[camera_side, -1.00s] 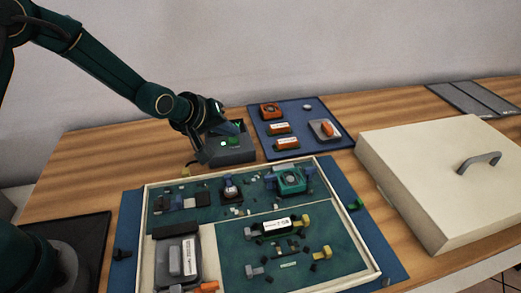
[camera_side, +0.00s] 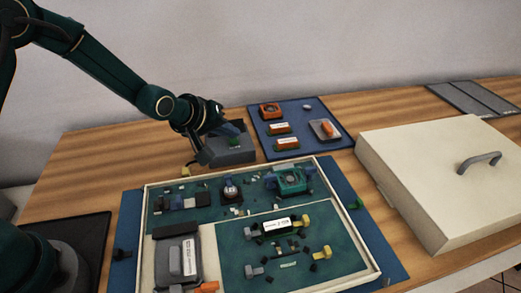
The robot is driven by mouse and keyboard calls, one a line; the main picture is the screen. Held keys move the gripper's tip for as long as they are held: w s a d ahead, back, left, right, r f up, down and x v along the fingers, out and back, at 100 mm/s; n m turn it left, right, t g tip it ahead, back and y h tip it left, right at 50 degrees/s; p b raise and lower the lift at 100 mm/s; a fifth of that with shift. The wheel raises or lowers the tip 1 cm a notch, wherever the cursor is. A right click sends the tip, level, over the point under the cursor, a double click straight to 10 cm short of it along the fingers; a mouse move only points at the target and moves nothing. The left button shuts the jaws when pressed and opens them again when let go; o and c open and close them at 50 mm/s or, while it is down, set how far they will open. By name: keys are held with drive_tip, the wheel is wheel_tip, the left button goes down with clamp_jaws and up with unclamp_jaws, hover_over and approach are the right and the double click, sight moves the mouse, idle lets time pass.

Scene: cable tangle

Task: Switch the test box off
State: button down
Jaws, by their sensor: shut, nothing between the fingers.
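The test box (camera_side: 232,152) is a dark grey box on the wooden table, behind the framed board. A dark green spot (camera_side: 235,142) shows on its top; I cannot make out a switch, as my gripper covers part of the top. My gripper (camera_side: 204,158) is shut and empty, at the left side of the test box, with its fingers pointing down. I cannot tell whether it touches the box.
A framed green board (camera_side: 225,264) with several parts fills the front middle. A blue mat (camera_side: 295,113) with orange parts lies right of the box. A large cream case (camera_side: 420,170) with a grey handle stands at the right. Bare wood is left of the box.

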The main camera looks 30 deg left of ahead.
drive_tip(key=shift+r, duration=0.25)
drive_tip(key=shift+r, duration=2.95)
drive_tip(key=shift+r, duration=0.25)
wheel_tip(320, 180, up, 7)
drive_tip(key=t, duration=0.2)
hover_over(231, 142)
drive_tip(key=s, duration=0.1)
drive_tip(key=s+a+r+m, duration=0.2)
drive_tip(key=s+r, duration=0.3)
drive_tip(key=s, duration=0.2)
drive_tip(key=s+f+m+g, duration=0.2)
drive_tip(key=s+f+m, duration=0.1)
drive_tip(key=s, duration=0.6)
drive_tip(key=s+f+m+g, duration=0.2)
drive_tip(key=s+f+g, duration=0.1)
drive_tip(key=s, duration=0.6)
drive_tip(key=shift+a+f+m, duration=0.35)
drive_tip(key=shift+f+m, duration=0.05)
drive_tip(key=shift+f, duration=0.2)
drive_tip(key=shift+s, duration=0.1)
